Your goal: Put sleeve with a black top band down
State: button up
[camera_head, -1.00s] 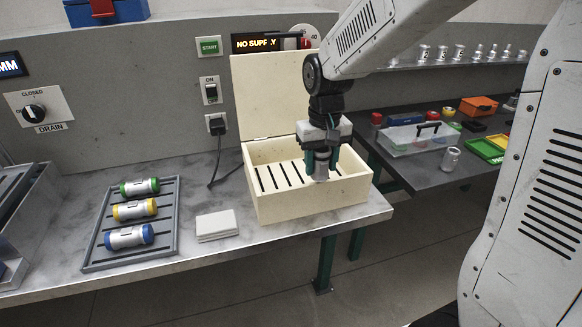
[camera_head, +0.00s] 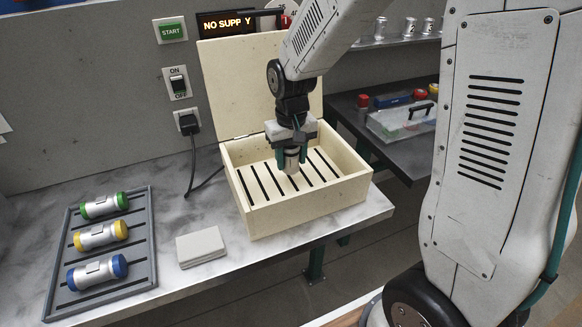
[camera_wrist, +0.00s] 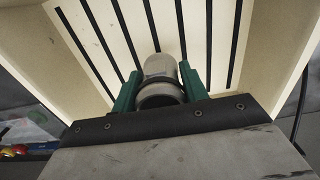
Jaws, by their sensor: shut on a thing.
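My gripper (camera_head: 291,151) has its green fingers shut on a grey metal sleeve (camera_head: 291,163), which hangs upright inside the open cream box (camera_head: 319,213). In the wrist view the sleeve (camera_wrist: 160,75) sits between the two green fingers (camera_wrist: 160,88), with a dark band near its held end. The slotted floor of the box (camera_wrist: 196,40) lies beyond the sleeve. I cannot tell whether the sleeve's lower end touches the floor.
The box lid (camera_head: 235,92) stands open at the back. Left of the box are a grey pad (camera_head: 200,246) and a rack (camera_head: 140,220) with green-, yellow- and blue-ended cylinders. A clear-lidded container (camera_head: 400,122) is on the dark table behind right.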

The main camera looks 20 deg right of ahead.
jog(key=shift+f, duration=1.7)
jog(key=shift+f, duration=0.1)
jog(key=o, duration=1.1)
notch_tip(320, 180, up, 12)
jog(key=shift+s+r, duration=0.1)
jog(key=shift+r, duration=0.05)
jog(key=shift+t, duration=0.6)
jog(key=s+d+r, duration=0.1)
jog(key=s+r, duration=0.1)
jog(key=s, duration=0.6)
jog(key=s+d+r, duration=0.1)
jog(key=s+r, duration=0.1)
jog(key=s, duration=0.6)
jog(key=s+d+r, duration=0.1)
jog(key=s+r, duration=0.2)
jog(key=s, duration=0.5)
jog(key=shift+s, duration=0.4)
